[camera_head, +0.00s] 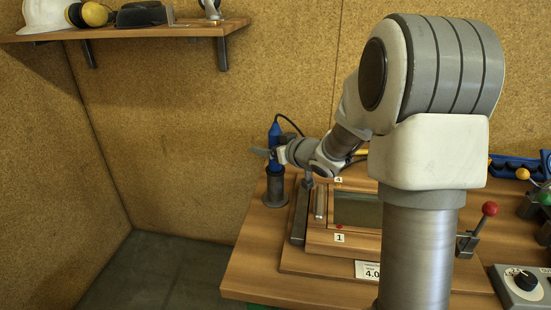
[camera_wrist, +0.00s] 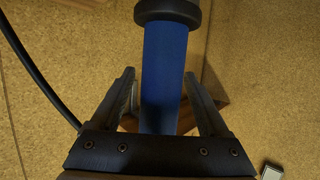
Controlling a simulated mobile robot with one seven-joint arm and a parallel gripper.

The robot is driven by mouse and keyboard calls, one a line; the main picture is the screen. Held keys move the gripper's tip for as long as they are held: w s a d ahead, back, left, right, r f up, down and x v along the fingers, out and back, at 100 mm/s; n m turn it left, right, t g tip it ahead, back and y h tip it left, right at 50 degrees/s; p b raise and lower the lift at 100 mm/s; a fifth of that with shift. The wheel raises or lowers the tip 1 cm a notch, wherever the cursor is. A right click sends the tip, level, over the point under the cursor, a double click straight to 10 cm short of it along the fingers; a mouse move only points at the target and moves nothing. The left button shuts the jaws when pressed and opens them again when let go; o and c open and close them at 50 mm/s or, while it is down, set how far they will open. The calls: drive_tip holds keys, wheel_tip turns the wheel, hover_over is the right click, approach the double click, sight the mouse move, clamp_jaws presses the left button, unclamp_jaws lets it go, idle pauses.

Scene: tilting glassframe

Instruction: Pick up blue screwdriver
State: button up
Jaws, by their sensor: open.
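The blue screwdriver (camera_head: 275,133) stands upright in a dark cylindrical holder (camera_head: 275,190) at the table's back left corner. My gripper is open, with one finger on each side of the handle and visible gaps. In the head view, my gripper (camera_head: 268,153) is level with the handle above the holder, partly hidden by the wrist.
A wooden glass-frame fixture (camera_head: 340,239) with number labels sits right of the holder. A red-knobbed lever (camera_head: 489,209) and a control box (camera_head: 524,283) stand further right. A wall shelf (camera_head: 150,30) holds a helmet and ear protectors. The cork wall is close behind.

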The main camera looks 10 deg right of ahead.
drive_tip(key=shift+c, duration=0.3)
clamp_jaws()
drive_tip(key=shift+r, duration=0.1)
wheel_tip(320, 180, up, 10)
drive_tip(key=p, duration=0.4)
